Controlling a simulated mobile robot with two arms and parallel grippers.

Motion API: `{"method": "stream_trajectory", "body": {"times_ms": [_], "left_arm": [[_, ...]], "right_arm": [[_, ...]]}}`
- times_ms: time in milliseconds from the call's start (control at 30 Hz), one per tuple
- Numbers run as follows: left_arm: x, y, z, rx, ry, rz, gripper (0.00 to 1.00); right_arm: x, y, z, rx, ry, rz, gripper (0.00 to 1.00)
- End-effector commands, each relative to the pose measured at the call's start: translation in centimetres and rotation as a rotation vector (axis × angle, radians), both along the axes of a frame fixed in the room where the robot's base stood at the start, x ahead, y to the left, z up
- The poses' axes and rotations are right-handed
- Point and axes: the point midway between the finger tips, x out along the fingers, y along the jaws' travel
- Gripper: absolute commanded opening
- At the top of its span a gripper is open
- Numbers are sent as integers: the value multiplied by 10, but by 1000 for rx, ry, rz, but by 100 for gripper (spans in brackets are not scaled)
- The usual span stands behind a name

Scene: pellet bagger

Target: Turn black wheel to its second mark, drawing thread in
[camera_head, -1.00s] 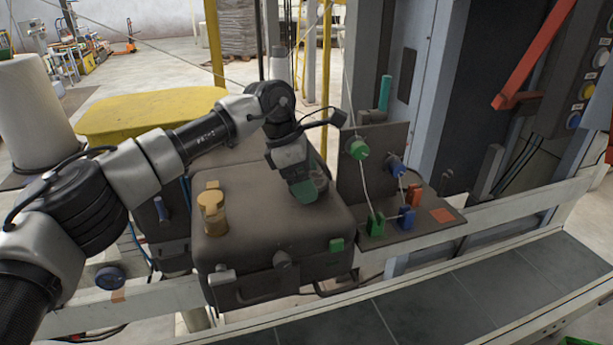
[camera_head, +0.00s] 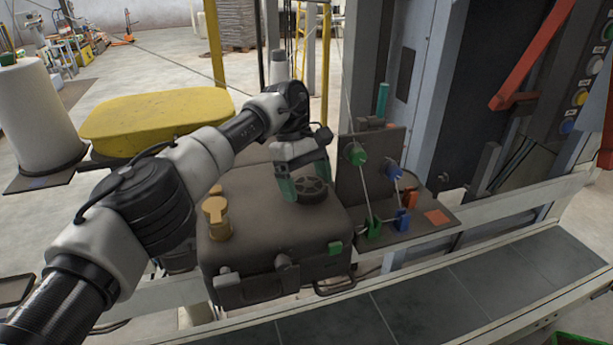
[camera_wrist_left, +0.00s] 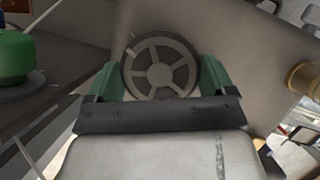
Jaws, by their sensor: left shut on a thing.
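The black spoked wheel (camera_head: 313,188) lies flat on top of the dark machine box (camera_head: 262,244). My left gripper (camera_head: 306,182) has its green fingers on either side of the wheel and is shut on it. In the left wrist view the wheel (camera_wrist_left: 160,66) sits between both fingers, its spokes and hub clear. A pale thread (camera_head: 366,192) runs straight from the green round part (camera_head: 358,156) on the upright plate down to the green guide (camera_head: 374,228). My right gripper is not in view.
A brass knob (camera_head: 216,218) stands on the box left of the wheel. A blue round part (camera_head: 394,172) and blue guide (camera_head: 402,220) stand right of the green ones, beside an orange patch (camera_head: 437,217). A conveyor (camera_head: 420,300) runs along the front.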

Motion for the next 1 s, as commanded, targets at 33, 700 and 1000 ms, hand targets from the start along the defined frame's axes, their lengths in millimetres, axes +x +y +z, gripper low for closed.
{"method": "stream_trajectory", "body": {"times_ms": [33, 700, 1000], "left_arm": [[1, 0, 4, 0, -4, -21, 60], [2, 0, 2, 1, -8, -127, 60], [1, 0, 2, 1, -6, -128, 100]], "right_arm": [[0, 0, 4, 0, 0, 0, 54], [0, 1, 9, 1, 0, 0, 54], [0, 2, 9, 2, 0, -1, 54]]}}
